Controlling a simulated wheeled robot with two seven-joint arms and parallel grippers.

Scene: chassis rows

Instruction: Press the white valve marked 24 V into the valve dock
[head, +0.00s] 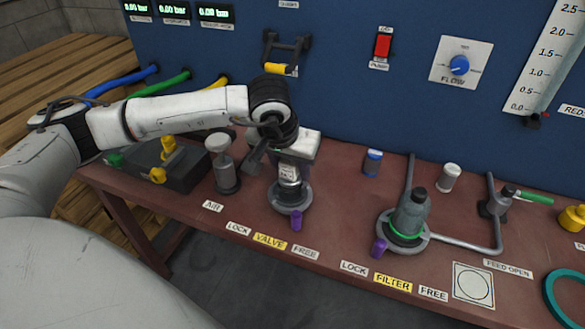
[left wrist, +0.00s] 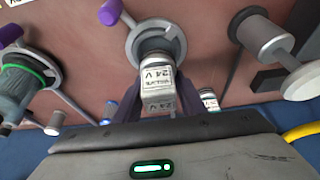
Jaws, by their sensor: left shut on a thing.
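The white valve (head: 289,172) marked 24 V is upright at the valve dock (head: 277,203), a grey ring behind the yellow VALVE label. My left gripper (head: 292,154) is shut on the valve from above and behind. In the left wrist view the valve (left wrist: 158,77) shows its 24 V marking between the fingers, and its lower end is within the outline of the dock ring (left wrist: 180,42). I cannot tell how deep it sits. The dock's purple lever (head: 296,222) points to the front, nearer FREE than LOCK. My right gripper is out of view.
A grey filter (head: 409,214) stands in its dock to the right, with another purple lever (head: 379,247). A grey post (head: 223,165) marked AIR stands close on the left. A blue-capped vial (head: 372,163) and a white-capped one (head: 449,177) stand behind. The blue panel rises at the back.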

